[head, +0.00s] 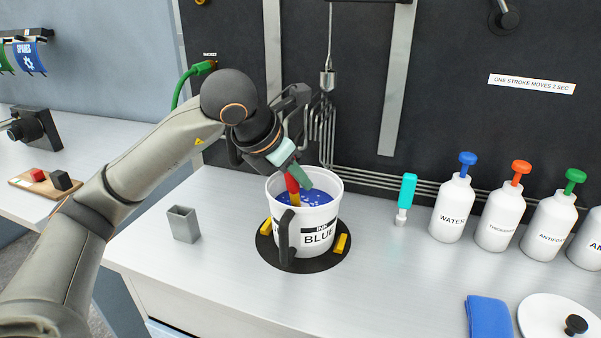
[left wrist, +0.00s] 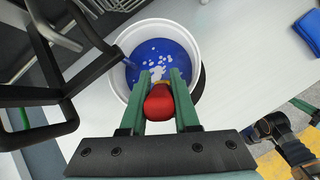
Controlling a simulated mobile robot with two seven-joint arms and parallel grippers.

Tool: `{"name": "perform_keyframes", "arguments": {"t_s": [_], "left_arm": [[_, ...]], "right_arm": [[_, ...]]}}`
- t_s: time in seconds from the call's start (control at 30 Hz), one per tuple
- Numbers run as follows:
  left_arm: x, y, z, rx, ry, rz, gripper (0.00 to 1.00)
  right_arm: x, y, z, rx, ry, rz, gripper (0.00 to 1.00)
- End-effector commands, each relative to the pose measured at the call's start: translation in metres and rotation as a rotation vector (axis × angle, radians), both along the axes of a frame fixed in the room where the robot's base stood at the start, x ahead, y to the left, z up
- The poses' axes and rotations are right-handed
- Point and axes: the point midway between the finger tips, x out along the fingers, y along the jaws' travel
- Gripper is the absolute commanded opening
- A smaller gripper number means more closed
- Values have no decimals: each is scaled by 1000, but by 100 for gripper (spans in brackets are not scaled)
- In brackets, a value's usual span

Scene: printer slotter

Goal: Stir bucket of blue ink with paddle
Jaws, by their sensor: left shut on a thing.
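The white bucket (head: 316,228) labelled BLUE stands upright on a round black mat (head: 275,253) on the bench. Blue ink (head: 318,197) with white flecks on its surface fills part of it. My left gripper (head: 299,183) is over the bucket's mouth, shut on the red handle of the paddle (head: 292,187). The paddle points down into the bucket, and its lower end is hidden. In the left wrist view the red handle (left wrist: 159,103) sits between the green fingers, with the ink (left wrist: 150,62) beyond.
Bottles with coloured pump tops, including WATER (head: 453,210), stand to the right. A cyan-handled tool (head: 406,192) stands near the bucket. A small grey holder (head: 184,224) is to the left. Metal pipes (head: 375,180) run behind. A blue cloth (head: 488,317) and white lid (head: 545,313) lie front right.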

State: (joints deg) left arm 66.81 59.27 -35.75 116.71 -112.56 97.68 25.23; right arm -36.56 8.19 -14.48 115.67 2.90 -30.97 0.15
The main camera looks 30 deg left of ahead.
Motion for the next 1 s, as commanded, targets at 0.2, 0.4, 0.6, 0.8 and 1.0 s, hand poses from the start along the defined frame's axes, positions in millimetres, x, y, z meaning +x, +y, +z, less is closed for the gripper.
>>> {"name": "perform_keyframes", "arguments": {"t_s": [0.2,0.4,0.6,0.8,1.0], "left_arm": [[11,-2,2,-2,0,1,0],[13,-2,1,-1,-1,1,0],[12,-2,1,-1,-1,1,0],[5,-3,1,-1,-2,1,0],[2,-4,7,-1,-2,1,0]], "right_arm": [[-1,0,7,1,-2,0,0],[1,0,8,2,-6,-1,0],[5,0,8,0,-13,-1,0],[6,0,5,0,-15,0,0],[5,-1,9,-1,-12,0,0]]}}
